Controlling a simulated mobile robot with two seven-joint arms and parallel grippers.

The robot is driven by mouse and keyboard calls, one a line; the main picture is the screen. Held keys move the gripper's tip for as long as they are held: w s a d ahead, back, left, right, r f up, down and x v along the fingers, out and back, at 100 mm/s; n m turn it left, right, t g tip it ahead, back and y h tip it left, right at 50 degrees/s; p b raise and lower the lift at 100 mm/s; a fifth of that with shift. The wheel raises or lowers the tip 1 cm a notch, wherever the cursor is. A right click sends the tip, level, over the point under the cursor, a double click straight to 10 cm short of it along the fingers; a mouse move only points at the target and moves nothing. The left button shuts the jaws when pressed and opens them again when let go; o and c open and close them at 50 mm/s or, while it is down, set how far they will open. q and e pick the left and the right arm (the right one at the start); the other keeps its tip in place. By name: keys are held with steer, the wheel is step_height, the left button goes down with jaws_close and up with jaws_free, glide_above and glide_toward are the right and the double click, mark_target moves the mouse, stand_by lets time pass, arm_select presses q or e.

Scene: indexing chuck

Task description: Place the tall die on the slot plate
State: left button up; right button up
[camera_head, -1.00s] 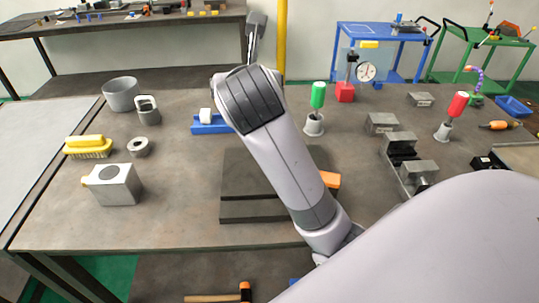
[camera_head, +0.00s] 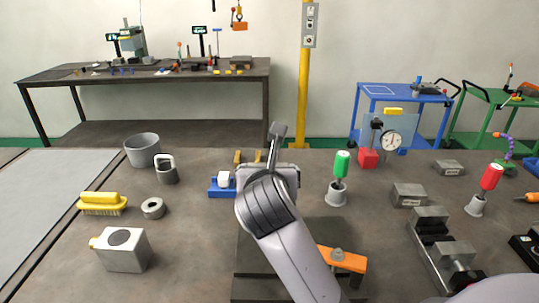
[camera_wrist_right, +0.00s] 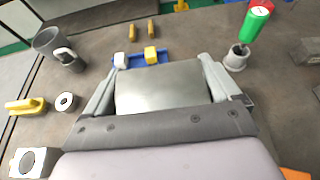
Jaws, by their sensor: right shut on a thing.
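My right gripper (camera_wrist_right: 162,72) is shut on a smooth grey block, which I take for the tall die (camera_wrist_right: 160,92). The block fills the space between the two fingers in the right wrist view; its lower part is hidden by the gripper body. In the head view my right arm comes up from the bottom right and its wrist hides most of the gripper. A dark flat plate (camera_head: 248,262) with a line across it lies under the arm, largely covered; I cannot tell whether it is the slot plate. My left gripper is not in view.
A blue holder (camera_head: 222,191) with a white piece stands just behind the arm. A green-handled tool (camera_head: 342,163) in a grey base stands right of it. An orange clamp (camera_head: 345,258) is beside the forearm. A grey cup (camera_head: 142,150) and yellow brush (camera_head: 102,201) are left.

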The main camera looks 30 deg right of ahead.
step_height(320, 180, down, 12)
steer(key=shift+r, duration=0.1)
stand_by(0.5)
steer(key=o, duration=1.7)
steer(key=shift+f, duration=0.35)
steer(key=shift+o, duration=0.2)
steer(key=shift+r, duration=0.2)
